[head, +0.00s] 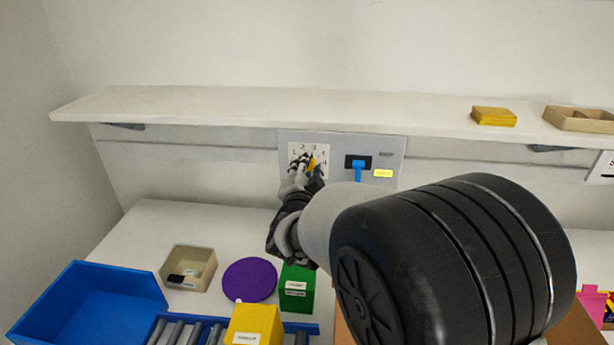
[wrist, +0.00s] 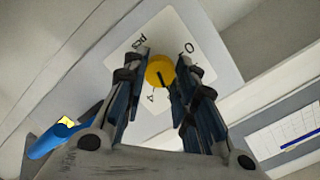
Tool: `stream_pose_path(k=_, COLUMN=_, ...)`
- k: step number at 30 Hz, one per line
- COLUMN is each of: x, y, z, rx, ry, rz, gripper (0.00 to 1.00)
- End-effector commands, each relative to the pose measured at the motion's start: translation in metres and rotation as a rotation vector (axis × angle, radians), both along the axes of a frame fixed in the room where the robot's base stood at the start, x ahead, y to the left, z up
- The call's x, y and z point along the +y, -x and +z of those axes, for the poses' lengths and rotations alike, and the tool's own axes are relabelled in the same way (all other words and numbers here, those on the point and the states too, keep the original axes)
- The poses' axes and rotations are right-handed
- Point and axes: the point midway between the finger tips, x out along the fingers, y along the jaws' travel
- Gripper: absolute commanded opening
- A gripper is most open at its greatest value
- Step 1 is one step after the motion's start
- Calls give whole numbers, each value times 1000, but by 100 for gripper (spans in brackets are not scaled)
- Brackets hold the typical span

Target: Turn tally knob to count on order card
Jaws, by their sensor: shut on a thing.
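The tally knob (wrist: 160,71) is a yellow round knob with a dark pointer line, on a white dial plate (wrist: 191,27) in the wrist view. My gripper (wrist: 162,75) is shut on the knob, with a fingertip on each side of it. In the head view the dial plate (head: 296,150) shows numbers around its edge, on a grey wall panel (head: 342,141) under the shelf. My gripper (head: 309,163) covers much of the dial there. The pointer's exact number is hard to read. I cannot make out an order card for certain.
A blue lever (head: 358,168) and a yellow label (head: 383,173) are right of the dial. A shelf (head: 250,104) runs above. Below are a blue bin (head: 85,300), a beige tray (head: 205,270), a purple disc (head: 249,279), a green box (head: 297,290) and a yellow box (head: 255,322).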

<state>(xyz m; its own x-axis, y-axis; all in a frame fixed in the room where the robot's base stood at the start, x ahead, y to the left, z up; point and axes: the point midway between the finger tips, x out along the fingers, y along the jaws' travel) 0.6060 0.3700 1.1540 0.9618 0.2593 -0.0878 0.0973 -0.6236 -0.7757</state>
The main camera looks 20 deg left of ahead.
Motion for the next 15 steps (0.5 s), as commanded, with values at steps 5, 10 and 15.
stream_pose_path(k=5, x=0, y=0, z=0, rx=4, ry=-14, rz=0, gripper=2)
stream_pose_path(k=10, x=0, y=0, z=0, rx=4, ry=-15, rz=0, gripper=2)
stream_pose_path(k=15, x=0, y=0, z=0, rx=4, ry=-14, rz=0, gripper=27)
